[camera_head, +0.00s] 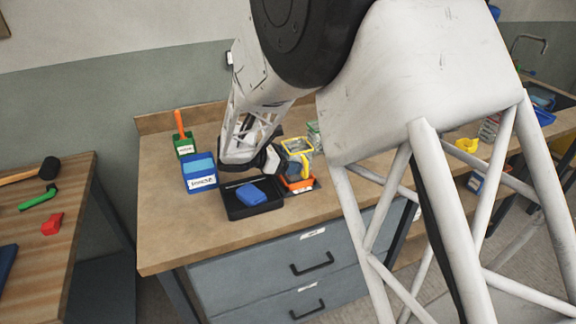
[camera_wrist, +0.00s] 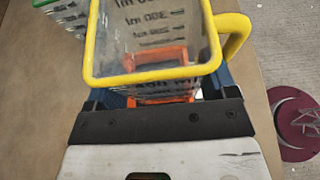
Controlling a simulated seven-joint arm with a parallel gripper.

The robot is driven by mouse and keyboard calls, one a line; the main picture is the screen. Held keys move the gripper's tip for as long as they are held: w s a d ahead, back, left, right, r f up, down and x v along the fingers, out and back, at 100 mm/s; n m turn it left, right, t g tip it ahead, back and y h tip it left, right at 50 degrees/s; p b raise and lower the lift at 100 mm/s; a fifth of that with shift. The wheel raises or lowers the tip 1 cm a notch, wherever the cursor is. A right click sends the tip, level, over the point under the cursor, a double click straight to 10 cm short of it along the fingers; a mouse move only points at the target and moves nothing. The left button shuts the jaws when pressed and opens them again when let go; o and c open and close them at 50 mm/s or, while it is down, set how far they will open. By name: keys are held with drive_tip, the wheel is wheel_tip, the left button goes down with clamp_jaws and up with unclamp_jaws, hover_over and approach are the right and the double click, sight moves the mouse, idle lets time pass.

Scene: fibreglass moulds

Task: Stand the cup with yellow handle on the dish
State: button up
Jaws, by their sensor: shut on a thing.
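The cup with yellow handle (camera_wrist: 150,25) is a clear measuring cup with a yellow rim and dark markings; its handle is at the right in the wrist view. My gripper (camera_head: 276,160) is shut on it over the bench, and the cup also shows in the head view (camera_head: 297,145). I cannot tell whether the cup's base touches anything.
A black tray (camera_head: 237,209) with a blue item (camera_head: 250,193) is left of the orange thing. A blue labelled container (camera_head: 200,172) and a green one (camera_head: 184,145) stand further left. A green-rimmed clear cup (camera_wrist: 68,12) is behind. The bench's left front is clear.

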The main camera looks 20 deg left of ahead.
drive_tip(key=shift+w+a+f, duration=0.15)
drive_tip(key=shift+w+a, duration=0.4)
drive_tip(key=shift+w, duration=0.25)
drive_tip(key=shift+f, duration=1.5)
drive_tip(key=shift+f, duration=0.25)
drive_tip(key=o, duration=0.9)
drive_tip(key=shift+c, duration=0.2)
drive_tip(key=shift+s, duration=0.1)
drive_tip(key=shift+v, duration=3.9)
